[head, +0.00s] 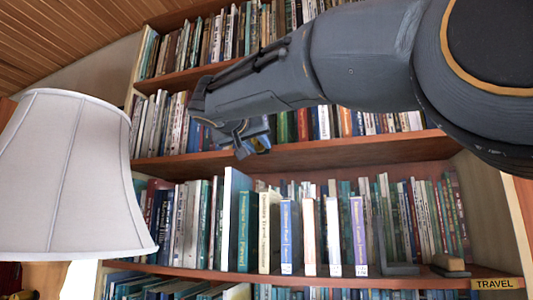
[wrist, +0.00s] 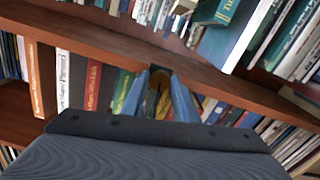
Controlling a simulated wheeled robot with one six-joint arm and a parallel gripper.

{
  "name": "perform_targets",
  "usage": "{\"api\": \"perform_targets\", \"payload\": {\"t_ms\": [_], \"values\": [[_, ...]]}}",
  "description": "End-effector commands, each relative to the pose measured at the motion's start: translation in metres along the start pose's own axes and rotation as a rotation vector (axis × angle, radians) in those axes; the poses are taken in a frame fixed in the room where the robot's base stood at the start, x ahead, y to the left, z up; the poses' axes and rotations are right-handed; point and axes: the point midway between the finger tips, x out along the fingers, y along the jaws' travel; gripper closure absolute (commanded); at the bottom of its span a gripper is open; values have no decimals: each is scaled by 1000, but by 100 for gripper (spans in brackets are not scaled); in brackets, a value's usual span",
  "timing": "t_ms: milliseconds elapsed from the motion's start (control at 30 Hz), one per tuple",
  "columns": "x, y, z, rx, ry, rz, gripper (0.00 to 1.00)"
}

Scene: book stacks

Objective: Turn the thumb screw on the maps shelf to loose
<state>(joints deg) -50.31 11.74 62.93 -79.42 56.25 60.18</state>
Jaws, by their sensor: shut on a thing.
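My gripper (head: 250,142) is up at the shelf edge in the head view, below the end of my arm. In the wrist view its two blue fingers (wrist: 161,100) are closed around a small brass-coloured thumb screw (wrist: 155,98). A bit of brass also shows beside the fingers in the head view (head: 263,143). A dark mount (wrist: 159,74) sits just behind the screw at the shelf board. The fingers cover much of the screw, so I cannot tell how far it is turned. No maps label is readable.
Shelf boards (head: 300,155) full of books run behind and below my gripper. A white lampshade (head: 75,175) stands at the left. A TRAVEL label (head: 497,283) is on the lower right shelf edge. A dark bookend (head: 400,268) stands on that shelf.

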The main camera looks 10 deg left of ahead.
Motion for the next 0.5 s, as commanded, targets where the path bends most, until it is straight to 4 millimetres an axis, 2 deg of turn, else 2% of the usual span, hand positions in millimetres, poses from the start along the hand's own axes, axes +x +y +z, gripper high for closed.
{"api": "perform_targets", "payload": {"t_ms": [500], "values": [[0,0,0,-482,1,-1,96]]}}
